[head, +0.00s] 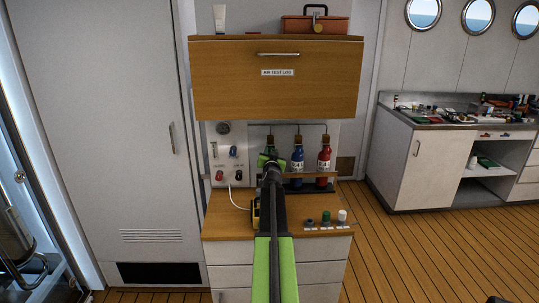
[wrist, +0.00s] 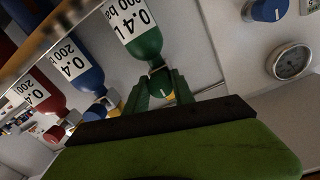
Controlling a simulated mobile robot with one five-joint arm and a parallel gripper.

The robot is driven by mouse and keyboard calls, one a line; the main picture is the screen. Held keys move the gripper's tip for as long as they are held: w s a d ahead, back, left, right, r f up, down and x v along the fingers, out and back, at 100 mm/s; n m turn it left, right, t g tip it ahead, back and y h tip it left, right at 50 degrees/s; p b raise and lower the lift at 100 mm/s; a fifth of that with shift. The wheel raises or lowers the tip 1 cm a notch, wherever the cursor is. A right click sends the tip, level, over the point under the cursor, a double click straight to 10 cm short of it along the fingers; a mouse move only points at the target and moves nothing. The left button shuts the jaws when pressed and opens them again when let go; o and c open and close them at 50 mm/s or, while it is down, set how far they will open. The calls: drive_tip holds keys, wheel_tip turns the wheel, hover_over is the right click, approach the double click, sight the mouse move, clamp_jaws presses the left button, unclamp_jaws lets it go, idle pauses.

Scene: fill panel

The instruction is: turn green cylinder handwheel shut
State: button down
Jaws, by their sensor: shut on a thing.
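The green cylinder (wrist: 143,42) hangs tilted across the top of the wrist view, its label reading 0.4 L. Its green handwheel (wrist: 158,89), with a pale mark, sits between the two fingers of my gripper (wrist: 160,92), which is shut on it. In the head view, the green cylinder (head: 270,143) shows only in part behind my gripper (head: 270,161), at the left of the cylinder row. The handwheel is hidden there by my gripper.
The blue cylinder (head: 297,153) and red cylinder (head: 324,157) stand to the right, close by. A wooden cabinet door (head: 276,95) juts out above. Several small caps (head: 326,217) sit on the wooden counter (head: 224,226). A gauge (wrist: 291,62) and blue knob (wrist: 266,10) are on the panel.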

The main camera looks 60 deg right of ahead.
drive_tip(key=shift+s+f, duration=0.1)
drive_tip(key=shift+f, duration=0.05)
drive_tip(key=c, duration=1.1)
unclamp_jaws()
drive_tip(key=v, duration=1.7)
drive_tip(key=shift+s+a, duration=0.1)
drive_tip(key=shift+a, duration=0.1)
